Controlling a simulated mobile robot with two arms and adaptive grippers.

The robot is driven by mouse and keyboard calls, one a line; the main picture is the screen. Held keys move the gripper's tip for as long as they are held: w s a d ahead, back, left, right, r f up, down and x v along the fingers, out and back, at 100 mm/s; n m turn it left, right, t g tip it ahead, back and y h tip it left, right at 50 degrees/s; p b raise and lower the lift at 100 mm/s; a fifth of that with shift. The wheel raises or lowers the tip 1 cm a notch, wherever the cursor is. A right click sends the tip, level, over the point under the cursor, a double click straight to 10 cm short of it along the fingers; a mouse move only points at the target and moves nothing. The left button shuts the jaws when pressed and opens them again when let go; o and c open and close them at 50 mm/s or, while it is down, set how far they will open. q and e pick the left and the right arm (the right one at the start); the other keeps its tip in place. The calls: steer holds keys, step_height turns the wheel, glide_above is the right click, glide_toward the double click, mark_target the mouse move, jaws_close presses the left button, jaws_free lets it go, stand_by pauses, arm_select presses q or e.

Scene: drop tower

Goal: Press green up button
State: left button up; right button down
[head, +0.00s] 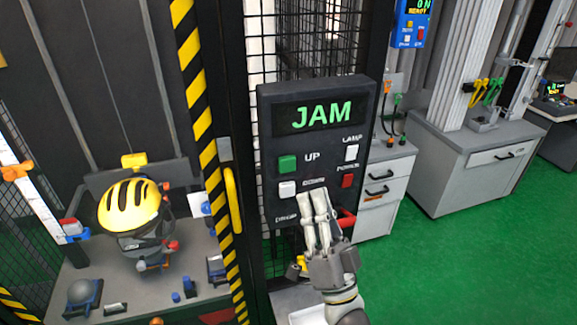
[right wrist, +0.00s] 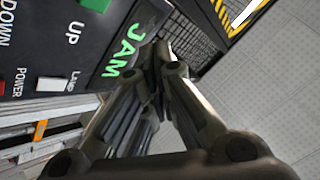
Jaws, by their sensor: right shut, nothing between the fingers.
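A dark control panel (head: 265,155) hangs on the cage post in the head view. Its display (head: 322,115) reads JAM in green. The green UP button (head: 287,164) is at the panel's upper left, with a white button (head: 287,189) below it. A white LAMP button (head: 351,152) and a red POWER button (head: 347,181) are on the right. My right gripper (head: 312,192) is shut and empty, in front of the lower middle of the panel, below and right of the green button. In the right wrist view the gripper (right wrist: 160,55) is beside the panel. My left gripper is not in view.
A yellow helmet (head: 133,206) on a head form stands on a cluttered bench at the left, behind a yellow-black striped post (head: 200,110). A yellow handle (head: 232,200) is left of the panel. Grey cabinets (head: 455,165) stand right; green floor (head: 450,260) there is clear.

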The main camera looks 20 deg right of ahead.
mark_target(287, 164)
steer(key=w+b, duration=0.1)
steer(key=w, duration=0.6)
steer(key=shift+w+a+b, duration=0.15)
steer(key=shift+w+b, duration=0.2)
stand_by(1.1)
steer(key=shift+w, duration=0.45)
